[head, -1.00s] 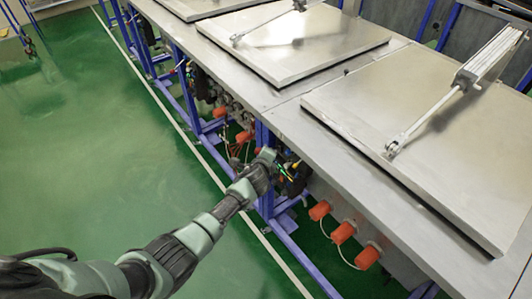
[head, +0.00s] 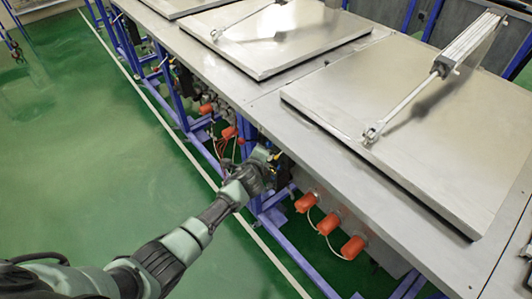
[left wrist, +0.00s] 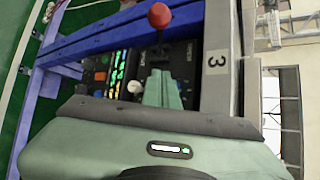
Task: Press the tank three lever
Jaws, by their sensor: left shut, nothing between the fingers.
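The lever shows in the left wrist view as a red ball knob (left wrist: 159,14) on a dark stem above a black control panel (left wrist: 178,72). A plate with the number 3 (left wrist: 215,62) is beside the panel. My left gripper (left wrist: 160,76) is shut and empty, its tips just below the lever's stem in the picture; I cannot tell whether they touch it. In the head view my left gripper (head: 277,158) is at the table's front side, among the valves under the edge. The lever is not clear there. My right gripper is not in view.
A steel table (head: 300,130) carries flat metal lids, the nearest one (head: 420,130) with a pneumatic cylinder (head: 468,45). Orange fittings (head: 328,224) and blue frame legs (head: 270,200) are beside my arm.

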